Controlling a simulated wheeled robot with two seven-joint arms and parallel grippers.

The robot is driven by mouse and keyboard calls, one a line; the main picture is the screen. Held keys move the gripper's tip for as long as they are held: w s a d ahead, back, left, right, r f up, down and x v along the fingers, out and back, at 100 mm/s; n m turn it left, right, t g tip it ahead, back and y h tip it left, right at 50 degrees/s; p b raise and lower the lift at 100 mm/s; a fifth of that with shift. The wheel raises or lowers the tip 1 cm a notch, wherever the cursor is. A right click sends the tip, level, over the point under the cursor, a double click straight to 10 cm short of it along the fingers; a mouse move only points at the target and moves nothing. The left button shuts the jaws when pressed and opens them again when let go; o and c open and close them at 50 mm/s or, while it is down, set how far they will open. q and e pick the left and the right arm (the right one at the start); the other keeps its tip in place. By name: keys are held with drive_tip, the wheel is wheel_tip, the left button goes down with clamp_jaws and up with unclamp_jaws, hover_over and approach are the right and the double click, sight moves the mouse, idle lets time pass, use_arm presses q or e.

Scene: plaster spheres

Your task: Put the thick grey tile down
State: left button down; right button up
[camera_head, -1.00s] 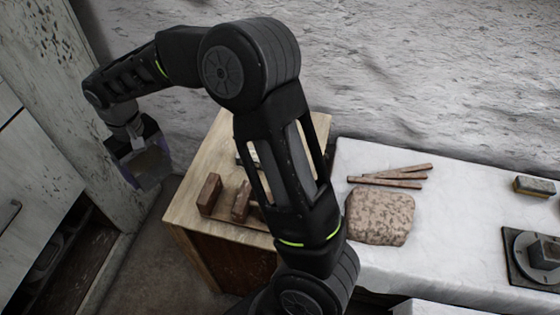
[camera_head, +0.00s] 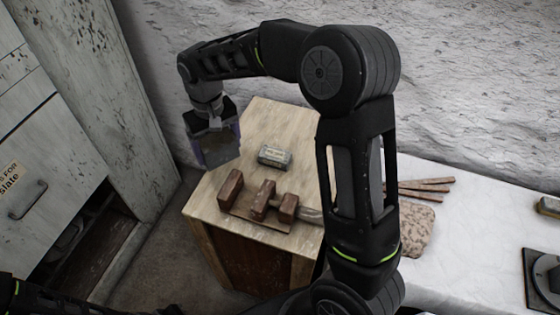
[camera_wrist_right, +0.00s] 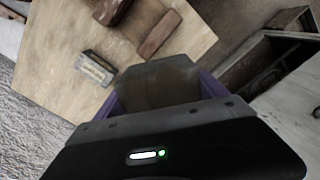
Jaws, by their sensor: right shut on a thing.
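My right gripper (camera_head: 216,158) hangs at the left edge of the wooden table (camera_head: 262,125) in the head view, pointing down. It is shut on the thick grey tile (camera_wrist_right: 160,84), which shows between its purple fingers in the wrist view. In the head view the tile (camera_head: 217,146) is partly hidden by the gripper. I cannot tell the height of the tile above the tabletop. My left gripper is out of view.
A grey block with a label (camera_head: 274,157) lies on the table. Brown blocks (camera_head: 230,190) stand near its front edge. A white-covered bench (camera_head: 470,245) is at right, a drawer cabinet (camera_head: 50,150) at left. Bare tabletop lies at the back.

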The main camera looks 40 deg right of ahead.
drive_tip(key=s+d+m+b, duration=0.1)
drive_tip(key=s+d+m, duration=0.25)
drive_tip(key=d, duration=0.45)
drive_tip(key=m+b, duration=0.1)
drive_tip(key=m, duration=0.2)
hover_over(291, 183)
drive_tip(key=f, duration=0.2)
drive_tip(key=shift+d+r, duration=0.1)
drive_tip(key=shift+r, duration=0.1)
drive_tip(key=shift+f, duration=3.15)
drive_tip(key=shift+f, duration=1.9)
